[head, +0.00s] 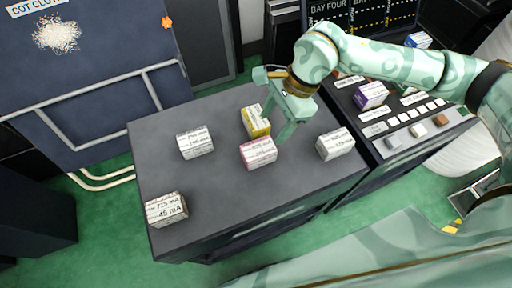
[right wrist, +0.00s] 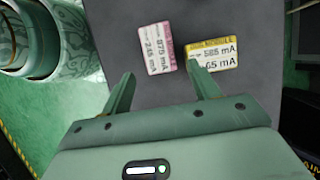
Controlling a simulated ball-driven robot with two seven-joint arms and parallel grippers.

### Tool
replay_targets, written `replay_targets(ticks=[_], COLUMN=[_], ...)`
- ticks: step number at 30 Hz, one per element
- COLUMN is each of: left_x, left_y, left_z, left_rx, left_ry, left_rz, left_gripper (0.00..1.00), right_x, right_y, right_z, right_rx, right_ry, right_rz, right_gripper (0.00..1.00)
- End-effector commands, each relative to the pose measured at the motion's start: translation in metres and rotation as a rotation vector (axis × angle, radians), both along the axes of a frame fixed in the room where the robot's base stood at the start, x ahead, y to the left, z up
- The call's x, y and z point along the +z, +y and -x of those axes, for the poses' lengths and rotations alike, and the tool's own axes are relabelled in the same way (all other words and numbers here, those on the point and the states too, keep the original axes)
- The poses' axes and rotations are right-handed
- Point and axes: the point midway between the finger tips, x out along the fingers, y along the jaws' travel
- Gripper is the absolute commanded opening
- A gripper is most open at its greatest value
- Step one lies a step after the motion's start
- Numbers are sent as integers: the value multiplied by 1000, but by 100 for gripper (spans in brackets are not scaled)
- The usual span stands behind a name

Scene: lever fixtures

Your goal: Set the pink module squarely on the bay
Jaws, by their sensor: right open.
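The pink module (head: 258,154), a small white box with a pink edge and printed label, sits on the grey table near its middle. In the right wrist view the pink module (right wrist: 157,48) lies ahead of my fingertips, roughly between their lines. My right gripper (head: 276,124) is open and empty, just above and beside the pink and yellow modules. In the right wrist view its fingers (right wrist: 160,78) are spread, the right one near the yellow module (right wrist: 214,54). A console at right carries a "BAY FOUR" sign (head: 345,20); I cannot tell which spot is the bay. My left gripper is not in view.
White modules stand on the table (head: 225,190) at back left (head: 195,142), right (head: 335,144) and front left (head: 166,210). The yellow module (head: 256,122) is close behind the pink one. The console holds a purple module (head: 370,95), labels and several buttons (head: 418,130).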

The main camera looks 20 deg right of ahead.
Motion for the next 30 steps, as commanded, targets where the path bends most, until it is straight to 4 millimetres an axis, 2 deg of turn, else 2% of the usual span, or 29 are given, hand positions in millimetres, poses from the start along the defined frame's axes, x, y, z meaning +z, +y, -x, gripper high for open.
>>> replay_targets(ticks=[1,3,6,11,18,22,29,30], left_x=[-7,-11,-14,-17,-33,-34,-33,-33], left_y=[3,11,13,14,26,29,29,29], left_z=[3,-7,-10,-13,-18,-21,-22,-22], left_rx=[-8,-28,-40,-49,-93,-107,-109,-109], left_ry=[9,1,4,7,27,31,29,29], left_rz=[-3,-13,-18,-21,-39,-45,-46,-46], left_gripper=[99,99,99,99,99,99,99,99], right_x=[-19,-32,-46,-55,-93,-101,-99,-99], right_y=[5,11,17,22,36,41,42,41], right_z=[1,1,1,1,5,5,5,5], right_rx=[2,1,1,0,0,0,0,0], right_ry=[10,8,6,3,8,3,-1,-1], right_rz=[-1,-2,-2,0,-2,-1,0,0], right_gripper=[61,61,61,61,61,61,61,50])
